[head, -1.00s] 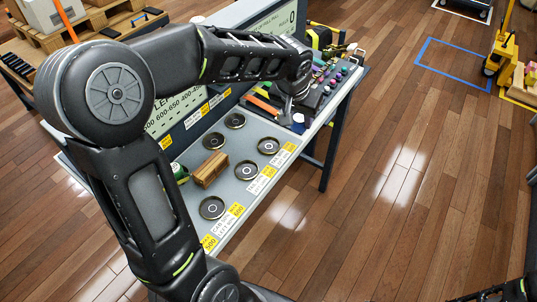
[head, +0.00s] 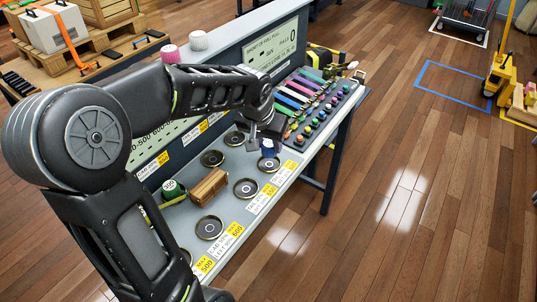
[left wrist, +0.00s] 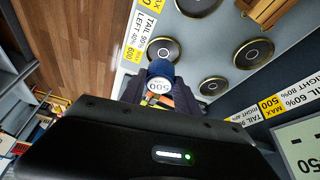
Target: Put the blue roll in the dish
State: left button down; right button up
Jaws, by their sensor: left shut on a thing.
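My left gripper (head: 262,133) is shut on the blue roll (head: 269,148), which has a white end face. In the left wrist view the blue roll (left wrist: 160,71) shows its 500 label in front of my left gripper (left wrist: 165,92). In the head view the roll overlaps the far part of a round dark dish (head: 267,166) on the grey bench. That dish (left wrist: 163,51) lies just past the roll in the left wrist view. I cannot tell whether the roll touches it. My right gripper is out of view.
Other dark dishes (head: 245,188) lie on the bench (head: 228,172), with a wooden block (head: 209,187) and a green roll (head: 172,189). A console (head: 315,110) with coloured straps and knobs stands right of the gripper.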

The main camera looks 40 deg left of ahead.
aim_at(268, 155)
pick_arm(q)
jog(key=shift+f, duration=0.25)
jog(key=shift+f, duration=1.85)
jog(key=shift+f, duration=0.15)
jog(key=c, duration=0.9)
grip_release()
